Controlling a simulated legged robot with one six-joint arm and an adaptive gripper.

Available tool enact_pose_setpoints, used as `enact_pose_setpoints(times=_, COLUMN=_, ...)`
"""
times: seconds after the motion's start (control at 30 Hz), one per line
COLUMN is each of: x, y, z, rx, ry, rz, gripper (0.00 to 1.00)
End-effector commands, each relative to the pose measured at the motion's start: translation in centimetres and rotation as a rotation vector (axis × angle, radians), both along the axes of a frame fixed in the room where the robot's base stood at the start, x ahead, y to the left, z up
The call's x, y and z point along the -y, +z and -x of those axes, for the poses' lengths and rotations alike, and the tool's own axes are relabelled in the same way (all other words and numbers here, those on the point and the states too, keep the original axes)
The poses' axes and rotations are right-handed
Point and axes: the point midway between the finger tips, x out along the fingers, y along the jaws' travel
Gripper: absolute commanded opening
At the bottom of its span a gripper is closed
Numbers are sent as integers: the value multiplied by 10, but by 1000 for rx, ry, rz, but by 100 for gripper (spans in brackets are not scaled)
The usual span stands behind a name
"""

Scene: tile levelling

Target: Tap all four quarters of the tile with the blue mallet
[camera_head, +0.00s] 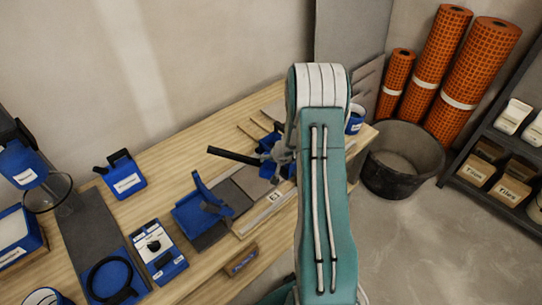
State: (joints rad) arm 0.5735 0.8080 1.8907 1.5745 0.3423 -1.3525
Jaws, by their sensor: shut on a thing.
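My gripper (279,154) is shut on the mallet, above the right part of the workbench. The mallet's black handle (232,155) sticks out to the left, close to level. Blue parts show around my gripper, but I cannot tell which is the mallet's head; my arm hides part of this area. Grey tiles (250,183) lie on the bench below and left of my gripper, partly covered by it. I cannot tell whether the mallet touches a tile.
A blue tool (200,208) stands just left of the tiles. A light strip (264,212) runs along their front edge. A blue box (121,176) and a blue-black case (160,250) stand further left. A black tub (402,160) and orange rolls (440,60) are right of the bench.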

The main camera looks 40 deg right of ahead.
Motion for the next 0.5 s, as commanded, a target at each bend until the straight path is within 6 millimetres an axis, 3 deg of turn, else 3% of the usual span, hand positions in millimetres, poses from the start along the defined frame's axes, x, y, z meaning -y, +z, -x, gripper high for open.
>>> enact_pose_setpoints(times=0.3, x=0, y=-33, z=0, rx=1, ry=-1, rz=-1, gripper=13)
enact_pose_setpoints(times=0.5, x=0, y=-35, z=-1, rx=3, ry=0, rz=2, gripper=13)
